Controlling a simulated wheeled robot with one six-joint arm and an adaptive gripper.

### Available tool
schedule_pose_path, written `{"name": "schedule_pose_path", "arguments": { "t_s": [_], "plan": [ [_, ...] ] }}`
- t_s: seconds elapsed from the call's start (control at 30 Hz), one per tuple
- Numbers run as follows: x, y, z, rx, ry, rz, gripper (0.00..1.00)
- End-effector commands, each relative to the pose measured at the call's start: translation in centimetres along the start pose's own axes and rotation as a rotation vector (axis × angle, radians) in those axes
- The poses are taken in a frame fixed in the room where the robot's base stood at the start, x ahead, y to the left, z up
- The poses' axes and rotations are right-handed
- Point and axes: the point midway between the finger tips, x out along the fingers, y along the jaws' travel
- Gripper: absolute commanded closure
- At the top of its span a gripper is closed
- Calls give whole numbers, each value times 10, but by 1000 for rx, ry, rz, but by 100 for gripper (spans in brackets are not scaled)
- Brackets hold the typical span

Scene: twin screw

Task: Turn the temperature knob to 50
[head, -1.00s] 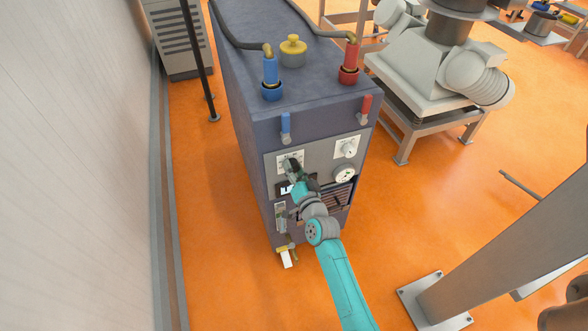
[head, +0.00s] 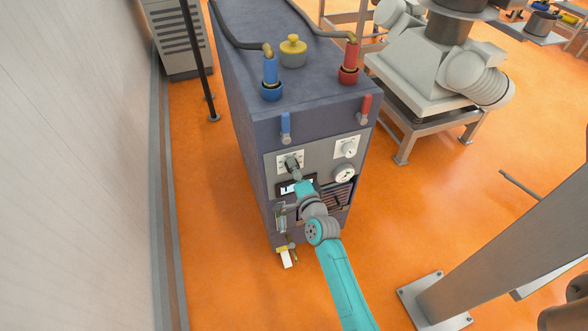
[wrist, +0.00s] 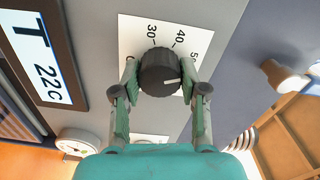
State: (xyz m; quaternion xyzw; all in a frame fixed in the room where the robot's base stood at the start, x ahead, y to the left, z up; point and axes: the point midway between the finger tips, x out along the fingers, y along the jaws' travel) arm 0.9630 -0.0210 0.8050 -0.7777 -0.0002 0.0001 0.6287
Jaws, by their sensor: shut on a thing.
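The temperature knob (wrist: 160,72) is black and round with a white pointer line, on a white dial plate (wrist: 129,27) marked 30, 40 and 50 on its visible part. The pointer line lies on the right side of the knob, on the side of the 50 mark; its exact reading is unclear from this angle. My gripper (wrist: 160,76) has one finger on each side of the knob and is shut on it. In the head view my gripper (head: 294,170) is at the upper left of the machine's front panel, and the knob is mostly hidden.
A display (wrist: 40,50) reading "T 22c" sits beside the dial plate. The blue-grey machine (head: 245,130) carries a second white dial (head: 347,148), a round gauge (head: 344,174), and blue (head: 286,124) and red (head: 366,106) handles above.

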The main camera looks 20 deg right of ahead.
Motion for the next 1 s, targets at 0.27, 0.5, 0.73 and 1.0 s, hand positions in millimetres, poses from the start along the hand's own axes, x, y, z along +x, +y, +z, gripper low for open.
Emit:
{"name": "schedule_pose_path", "arguments": {
  "t_s": [0.27, 0.5, 0.73, 1.0],
  "plan": [
    [0, 0, -1, 16, 1, 0, 92],
    [0, 0, -1, 15, 1, 1, 55],
    [0, 0, 0, 15, 1, 0, 32],
    [-5, 0, 0, 15, 0, 0, 32]
  ]
}}
